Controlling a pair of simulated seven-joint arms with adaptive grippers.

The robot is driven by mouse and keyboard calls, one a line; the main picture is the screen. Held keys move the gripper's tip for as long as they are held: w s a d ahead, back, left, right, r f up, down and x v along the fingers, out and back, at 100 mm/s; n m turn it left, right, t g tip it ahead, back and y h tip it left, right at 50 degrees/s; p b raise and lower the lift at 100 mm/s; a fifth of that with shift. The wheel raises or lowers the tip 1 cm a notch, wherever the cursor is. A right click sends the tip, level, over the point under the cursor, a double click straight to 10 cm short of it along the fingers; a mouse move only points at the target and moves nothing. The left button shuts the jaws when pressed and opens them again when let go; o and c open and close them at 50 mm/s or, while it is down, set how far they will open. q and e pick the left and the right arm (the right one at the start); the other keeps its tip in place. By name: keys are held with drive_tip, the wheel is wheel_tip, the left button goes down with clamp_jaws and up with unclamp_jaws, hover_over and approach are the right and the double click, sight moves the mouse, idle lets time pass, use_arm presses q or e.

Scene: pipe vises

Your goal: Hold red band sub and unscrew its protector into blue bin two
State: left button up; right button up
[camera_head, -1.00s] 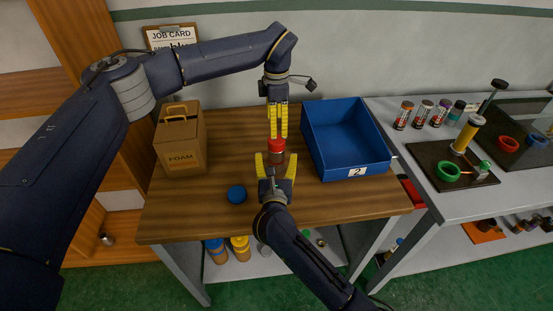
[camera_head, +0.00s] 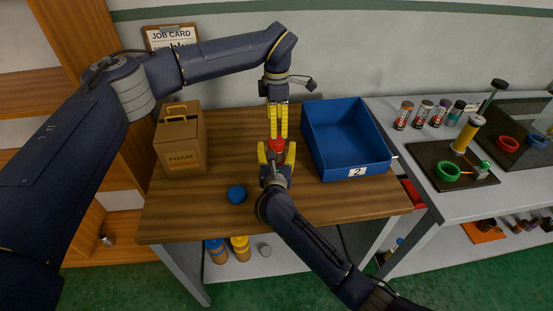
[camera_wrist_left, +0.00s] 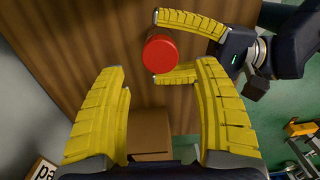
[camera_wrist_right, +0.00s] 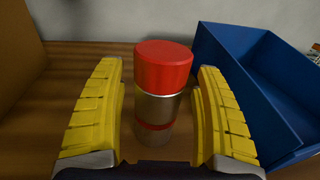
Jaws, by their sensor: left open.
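The red band sub (camera_wrist_right: 157,106) stands upright on the wooden table, a metallic cylinder with a red band low on its body. Its red protector (camera_wrist_right: 164,68) caps the top and also shows in the head view (camera_head: 277,143) and left wrist view (camera_wrist_left: 160,52). My right gripper (camera_head: 276,150) is open, with its yellow fingers on both sides of the sub and gaps visible in the right wrist view. My left gripper (camera_head: 277,133) is open and empty, pointing down above and behind the protector. Blue bin two (camera_head: 345,140), labelled 2, sits to the right.
A foam box (camera_head: 181,140) stands at the back left. A grey side table (camera_head: 470,200) at the right holds several cylinders and a dark fixture board.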

sight(276, 142)
clamp_jaws()
use_arm(q)
drive_tip(key=shift+o, duration=0.8)
wheel_tip(276, 142, down, 8)
drive_tip(key=shift+r+m, duration=0.15)
drive_tip(key=shift+m, duration=1.05)
drive_tip(key=c, duration=1.4)
drive_tip(key=o, duration=1.1)
drive_tip(key=shift+o, duration=0.2)
drive_tip(key=shift+r, duration=0.15)
